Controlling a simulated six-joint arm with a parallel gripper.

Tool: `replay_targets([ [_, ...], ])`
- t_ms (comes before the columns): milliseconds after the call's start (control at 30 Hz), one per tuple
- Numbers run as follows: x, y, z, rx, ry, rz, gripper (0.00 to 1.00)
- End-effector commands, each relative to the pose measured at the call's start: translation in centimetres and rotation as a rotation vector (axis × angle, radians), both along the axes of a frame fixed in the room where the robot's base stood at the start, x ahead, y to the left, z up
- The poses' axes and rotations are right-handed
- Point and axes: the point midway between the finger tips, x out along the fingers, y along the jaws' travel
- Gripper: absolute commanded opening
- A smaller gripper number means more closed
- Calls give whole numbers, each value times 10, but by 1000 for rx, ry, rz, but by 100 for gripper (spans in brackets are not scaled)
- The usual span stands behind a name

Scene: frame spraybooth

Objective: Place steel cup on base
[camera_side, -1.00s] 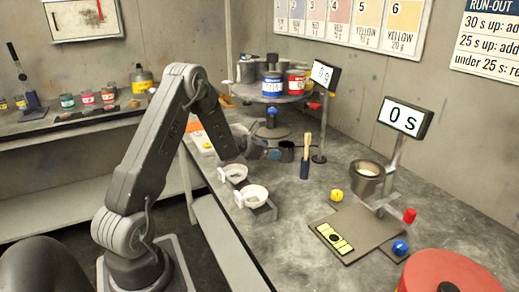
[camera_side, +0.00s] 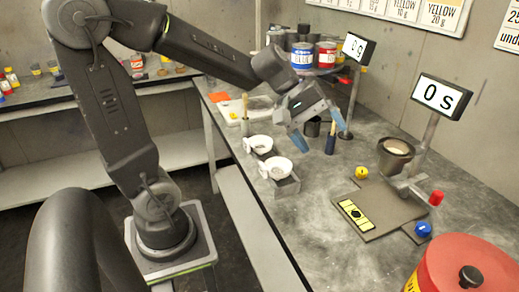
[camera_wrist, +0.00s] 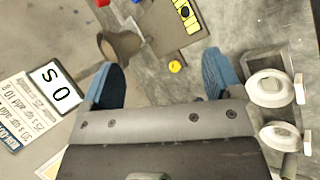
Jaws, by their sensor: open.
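My gripper (camera_side: 325,140) is open and points down over the bench; its blue fingers also show in the wrist view (camera_wrist: 160,65), with nothing between them. A flat grey base plate (camera_side: 375,222) with a yellow-and-black marker lies in front of the stand.
A yellow knob (camera_side: 361,172), red knob (camera_side: 436,197) and blue knob (camera_side: 423,229) surround the plate. A red drum (camera_side: 462,265) is front right.

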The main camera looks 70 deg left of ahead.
Motion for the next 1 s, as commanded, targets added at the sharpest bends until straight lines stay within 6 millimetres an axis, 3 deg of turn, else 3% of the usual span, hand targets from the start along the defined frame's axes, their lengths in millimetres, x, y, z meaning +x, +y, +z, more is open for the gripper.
replay_targets([
  [33, -25, -17, 5, 127, -45, -129, 85],
  [100, -57, -28, 5, 305, -94, -290, 85],
  [200, -94, -31, 3, 540, -164, -481, 85],
  [333, -124, -25, 0, 778, -232, -648, 85],
  [533, -140, -15, -2, 943, -274, -745, 90],
  [1000, -138, -15, -2, 930, -265, -736, 90],
])
